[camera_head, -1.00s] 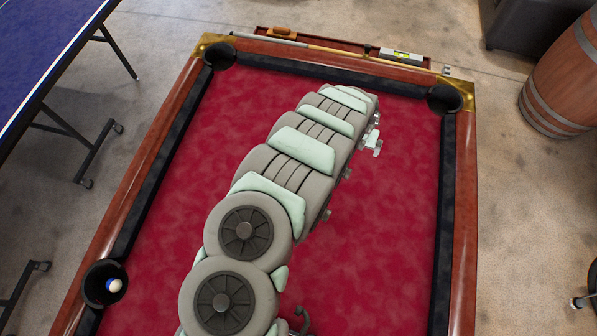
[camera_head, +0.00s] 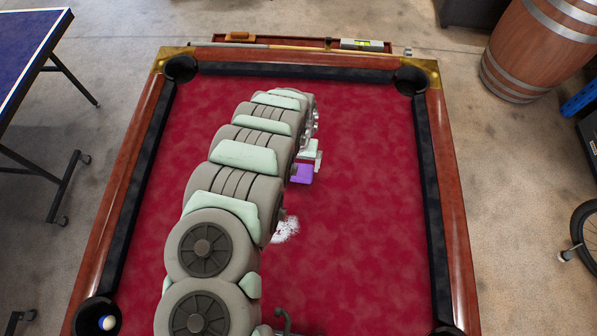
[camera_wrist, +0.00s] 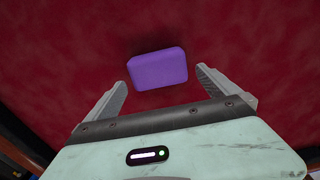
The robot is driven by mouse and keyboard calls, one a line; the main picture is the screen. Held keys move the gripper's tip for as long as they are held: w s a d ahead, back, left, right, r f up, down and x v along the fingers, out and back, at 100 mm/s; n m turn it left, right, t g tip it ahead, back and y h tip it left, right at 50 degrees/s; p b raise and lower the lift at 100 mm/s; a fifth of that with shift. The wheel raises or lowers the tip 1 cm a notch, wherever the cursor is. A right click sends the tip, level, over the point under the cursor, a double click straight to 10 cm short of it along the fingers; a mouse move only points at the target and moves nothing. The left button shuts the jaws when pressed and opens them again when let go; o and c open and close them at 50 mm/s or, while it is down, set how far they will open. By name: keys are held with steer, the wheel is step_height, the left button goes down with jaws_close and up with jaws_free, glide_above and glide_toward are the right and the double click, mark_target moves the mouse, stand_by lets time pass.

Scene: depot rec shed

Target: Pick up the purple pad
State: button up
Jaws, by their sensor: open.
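The purple pad (camera_wrist: 157,69) is a small block with rounded edges, lying on the red felt. In the wrist view it sits between and slightly beyond the tips of my gripper (camera_wrist: 162,78). The jaws are wide open and empty, with felt showing between the pad and each finger. In the head view the pad (camera_head: 302,173) shows just right of my arm, partly hidden by it. My gripper is mostly hidden behind the arm there.
The pool table's wooden rail (camera_head: 461,235) and dark cushions surround the felt. A white smudge (camera_head: 287,229) marks the cloth. A cue and a spirit level (camera_head: 362,44) lie beyond the far rail. The right felt is clear.

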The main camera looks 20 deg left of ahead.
mark_target(299, 170)
steer(key=f, duration=0.3)
steer(key=shift+s+d+f, duration=0.1)
steer(key=shift+d+f, duration=0.15)
steer(key=shift+f, duration=0.1)
steer(key=shift+a+f, duration=0.1)
steer(key=shift+f, duration=0.6)
steer(key=shift+c, duration=0.6)
steer(key=c, duration=1)
steer(key=shift+r, duration=0.2)
steer(key=shift+r, duration=0.6)
steer(key=shift+r+p, duration=2.35)
steer(key=shift+r, duration=6.95)
